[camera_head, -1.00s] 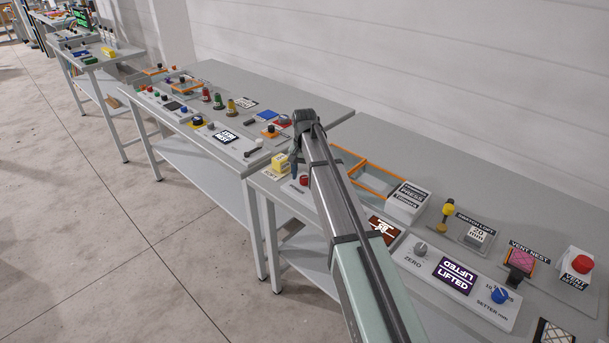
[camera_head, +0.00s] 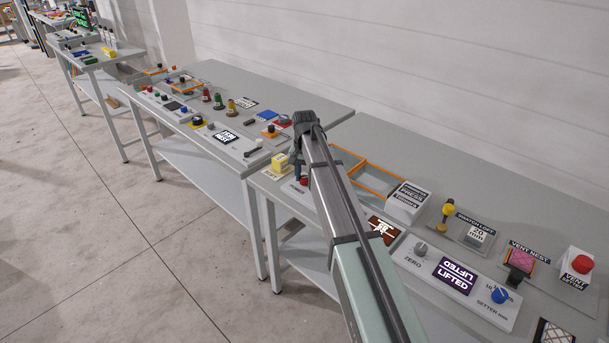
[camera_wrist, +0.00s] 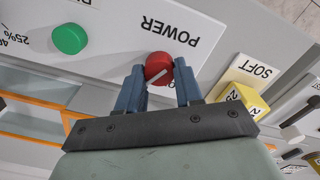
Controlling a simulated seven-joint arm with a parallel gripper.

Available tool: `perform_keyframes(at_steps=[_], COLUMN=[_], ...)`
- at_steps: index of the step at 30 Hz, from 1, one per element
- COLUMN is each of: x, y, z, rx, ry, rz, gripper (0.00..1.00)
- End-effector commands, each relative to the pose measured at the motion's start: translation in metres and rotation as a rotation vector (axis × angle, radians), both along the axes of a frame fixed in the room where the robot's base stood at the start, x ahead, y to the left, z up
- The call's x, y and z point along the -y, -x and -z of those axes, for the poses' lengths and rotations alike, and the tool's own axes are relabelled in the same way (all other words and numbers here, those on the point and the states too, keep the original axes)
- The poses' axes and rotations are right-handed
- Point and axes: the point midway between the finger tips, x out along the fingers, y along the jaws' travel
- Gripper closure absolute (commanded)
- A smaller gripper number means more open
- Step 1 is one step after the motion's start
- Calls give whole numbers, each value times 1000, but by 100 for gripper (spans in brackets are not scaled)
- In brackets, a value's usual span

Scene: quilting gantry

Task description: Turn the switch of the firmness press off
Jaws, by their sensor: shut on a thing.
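The red switch knob (camera_wrist: 158,68) sits under the word POWER on a pale panel (camera_wrist: 205,40) in the wrist view. Its white pointer line lies diagonally across it. My gripper (camera_wrist: 159,80) has its two blue fingers closed on the knob, one on each side. In the head view the red knob (camera_head: 304,180) is beside my gripper (camera_head: 296,165), whose fingers are partly hidden by my arm. The white press box (camera_head: 408,203), with a label reading PRESS, stands to the right of my arm.
A yellow block (camera_wrist: 247,98) by the SOFT label is close right of my fingers in the wrist view. A green button (camera_wrist: 69,38) is on the left. An orange-edged tray (camera_head: 376,180) lies behind my arm. A LIFTED display (camera_head: 455,276) and blue knob (camera_head: 500,296) are at right.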

Motion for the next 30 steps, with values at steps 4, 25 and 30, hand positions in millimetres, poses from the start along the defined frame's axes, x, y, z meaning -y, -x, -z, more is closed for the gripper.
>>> perform_keyframes(at_steps=[4,25,30], x=[0,-2,-2], y=[0,-1,-1], z=[0,0,0], rx=[0,0,0], ry=[-1,-2,-1], rz=[-7,-469,-628], gripper=[95,95,95])
